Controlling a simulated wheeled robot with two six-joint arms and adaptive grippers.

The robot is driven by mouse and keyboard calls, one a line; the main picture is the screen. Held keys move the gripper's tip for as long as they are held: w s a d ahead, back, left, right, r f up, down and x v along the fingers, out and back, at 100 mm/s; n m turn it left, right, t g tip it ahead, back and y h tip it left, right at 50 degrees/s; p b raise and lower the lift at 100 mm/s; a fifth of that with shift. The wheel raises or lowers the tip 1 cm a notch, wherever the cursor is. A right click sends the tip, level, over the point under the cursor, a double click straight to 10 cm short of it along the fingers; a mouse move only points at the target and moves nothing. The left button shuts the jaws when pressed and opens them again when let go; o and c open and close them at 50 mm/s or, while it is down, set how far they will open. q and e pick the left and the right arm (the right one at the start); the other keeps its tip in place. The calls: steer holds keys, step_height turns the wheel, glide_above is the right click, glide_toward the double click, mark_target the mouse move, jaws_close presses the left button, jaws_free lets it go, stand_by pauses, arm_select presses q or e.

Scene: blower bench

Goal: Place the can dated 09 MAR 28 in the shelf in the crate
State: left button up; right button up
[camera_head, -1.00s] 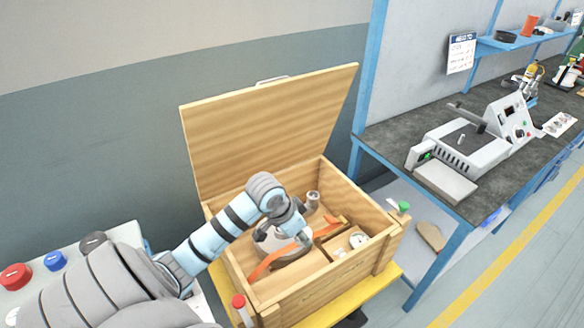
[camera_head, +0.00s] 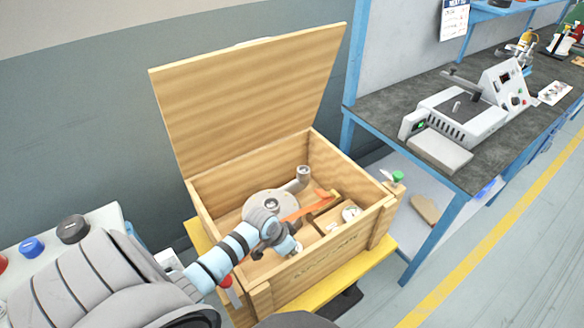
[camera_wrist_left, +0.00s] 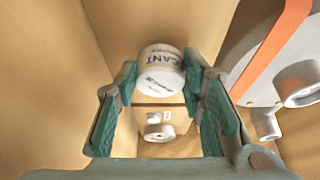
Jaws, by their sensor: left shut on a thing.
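My left gripper (camera_head: 288,247) reaches down into the open wooden crate (camera_head: 320,262), near its front wall. Inside the crate are wooden compartments (camera_head: 325,219), with a round white item (camera_head: 351,213) in one. In the wrist view, a small round metallic item (camera_wrist_left: 158,132) lies beyond the held can, beside small white labels. My right gripper is not in view.
The raised crate lid (camera_head: 250,95) stands behind. A grey blower housing (camera_head: 262,203) with an orange strap (camera_head: 305,208) fills much of the crate's interior. The crate stands on a yellow stand (camera_head: 330,292). A dark-topped workbench (camera_head: 470,150) is at the right.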

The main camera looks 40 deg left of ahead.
arm_select(q)
steer(key=shift+f, duration=0.35)
steer(key=o, duration=1.1)
steer(key=shift+o, duration=0.2)
steer(key=shift+r, duration=0.15)
steer(key=shift+s+r, duration=0.1)
steer(key=shift+r, duration=0.2)
steer(key=p+v, duration=0.4)
steer(key=v, duration=0.7)
steer(key=shift+r, duration=0.25)
steer(key=shift+a, duration=0.1)
